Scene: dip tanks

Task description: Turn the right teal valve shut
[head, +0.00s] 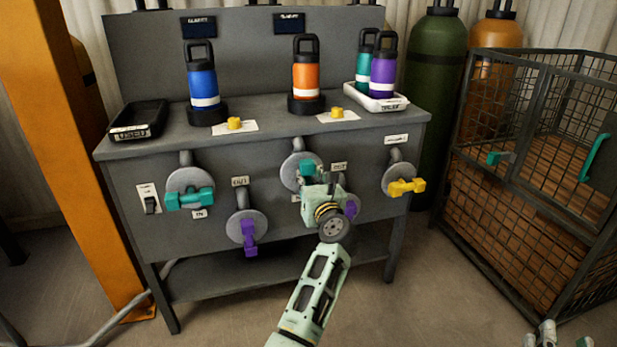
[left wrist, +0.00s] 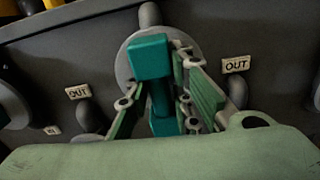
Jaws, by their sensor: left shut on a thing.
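The right teal valve (head: 305,168) is on the front panel of the bench, on a round grey plate. Its teal handle fills the middle of the left wrist view (left wrist: 151,56) and looks upright there. My left gripper (head: 320,190) is at this valve. In the left wrist view its fingers (left wrist: 158,88) lie on both sides of the handle, shut on it. The gripper hides the lower part of the valve in the head view. The left teal valve (head: 189,198) has its handle lying sideways. My right gripper (head: 566,340) shows only its fingertips, apart and empty, at the bottom right edge.
Purple valves stand left (head: 249,235) and right (head: 351,206) of the held valve, the right one partly hidden. A yellow valve (head: 405,187) is further right. Bottles (head: 202,82) stand on the bench (head: 265,130). A mesh cage (head: 530,150) is at right.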

